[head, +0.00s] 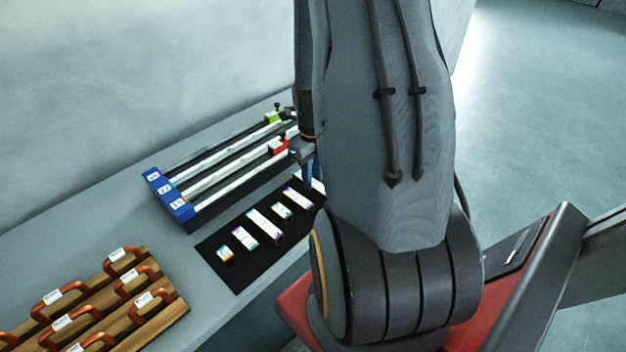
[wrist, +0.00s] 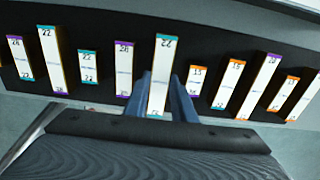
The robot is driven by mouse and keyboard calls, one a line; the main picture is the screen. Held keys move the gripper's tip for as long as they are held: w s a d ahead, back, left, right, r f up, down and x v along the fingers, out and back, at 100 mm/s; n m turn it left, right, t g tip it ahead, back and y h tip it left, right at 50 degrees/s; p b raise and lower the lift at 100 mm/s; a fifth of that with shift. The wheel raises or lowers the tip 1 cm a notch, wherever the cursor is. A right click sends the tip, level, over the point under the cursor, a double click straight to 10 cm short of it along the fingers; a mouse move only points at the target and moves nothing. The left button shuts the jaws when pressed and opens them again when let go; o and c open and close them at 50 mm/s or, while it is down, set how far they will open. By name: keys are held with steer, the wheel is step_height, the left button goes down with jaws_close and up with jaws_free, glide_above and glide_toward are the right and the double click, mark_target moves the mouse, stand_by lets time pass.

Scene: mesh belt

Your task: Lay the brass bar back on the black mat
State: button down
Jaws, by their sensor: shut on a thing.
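My gripper (wrist: 161,95) is shut on a long bar, the brass bar (wrist: 161,70), in the middle of the wrist view. Its top is white with a "22" and teal ends. The blue fingers stand on either side of it. The bar lies in line with a row of similar bars over the black mat (wrist: 106,50). I cannot tell whether it touches the mat or hangs just above it. In the head view the mat (head: 240,280) lies on the bench, and my arm hides its right end. Only part of my gripper (head: 309,175) shows there; the held bar is not clear.
Several labelled bars, such as one (head: 264,225), lie across the mat, with narrow gaps beside the held bar. Behind the mat is a rack of rails with blue numbered ends (head: 168,194). Wooden blocks with orange handles (head: 140,305) stand at front left.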

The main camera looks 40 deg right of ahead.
steer(key=shift+f, duration=0.7)
steer(key=shift+f, duration=0.15)
steer(key=c, duration=1.5)
jaws_free()
